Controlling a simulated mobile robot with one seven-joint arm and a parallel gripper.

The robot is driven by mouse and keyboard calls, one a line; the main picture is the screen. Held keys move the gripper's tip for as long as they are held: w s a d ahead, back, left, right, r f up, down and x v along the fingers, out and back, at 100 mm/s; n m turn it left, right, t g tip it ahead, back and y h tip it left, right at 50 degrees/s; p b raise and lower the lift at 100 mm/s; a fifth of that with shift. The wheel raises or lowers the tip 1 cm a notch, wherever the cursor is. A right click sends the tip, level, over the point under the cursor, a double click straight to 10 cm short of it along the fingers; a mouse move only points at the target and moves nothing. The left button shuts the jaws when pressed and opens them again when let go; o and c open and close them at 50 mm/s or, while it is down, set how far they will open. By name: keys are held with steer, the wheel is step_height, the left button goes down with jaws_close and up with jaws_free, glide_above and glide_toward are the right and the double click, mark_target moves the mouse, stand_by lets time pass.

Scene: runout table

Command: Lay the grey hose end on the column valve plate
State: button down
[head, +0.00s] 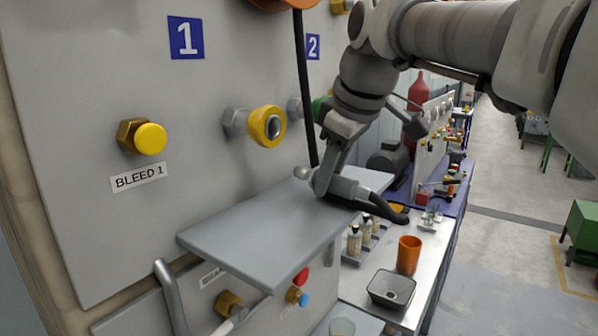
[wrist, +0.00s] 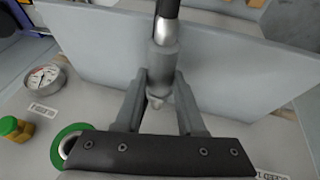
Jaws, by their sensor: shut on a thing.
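The flat grey valve plate (head: 250,238) juts out from the upright panel; it also spans the wrist view (wrist: 235,70). My gripper (head: 325,182) is at the plate's far part, low over its surface. In the wrist view, my gripper (wrist: 160,92) is shut on the grey hose end (wrist: 163,68), which sits between the two fingers. The hose end has a shiny metal collar and black hose behind it, pointing away from the panel. In the head view, the grey hose end (head: 350,190) lies across the far plate. I cannot tell whether it touches the plate.
A yellow-ringed fitting (head: 267,126) and yellow bleed knob (head: 150,138) stick out from the panel. A black hose (head: 303,80) hangs above the plate. The near plate is clear.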

mark_target(315, 183)
steer(key=shift+w+a+f, duration=0.15)
steer(key=shift+w+a, duration=0.75)
steer(key=shift+a, duration=0.2)
steer(key=shift+f+b, duration=0.35)
steer(key=shift+f, duration=0.45)
steer(key=c, duration=0.5)
jaws_free()
steer(key=shift+o, duration=0.3)
steer(key=shift+f, duration=0.1)
steer(key=shift+s, duration=0.1)
steer(key=p+v, duration=0.1)
steer(key=v, duration=1.6)
steer(key=shift+r+p, duration=0.35)
steer(key=shift+r, duration=0.05)
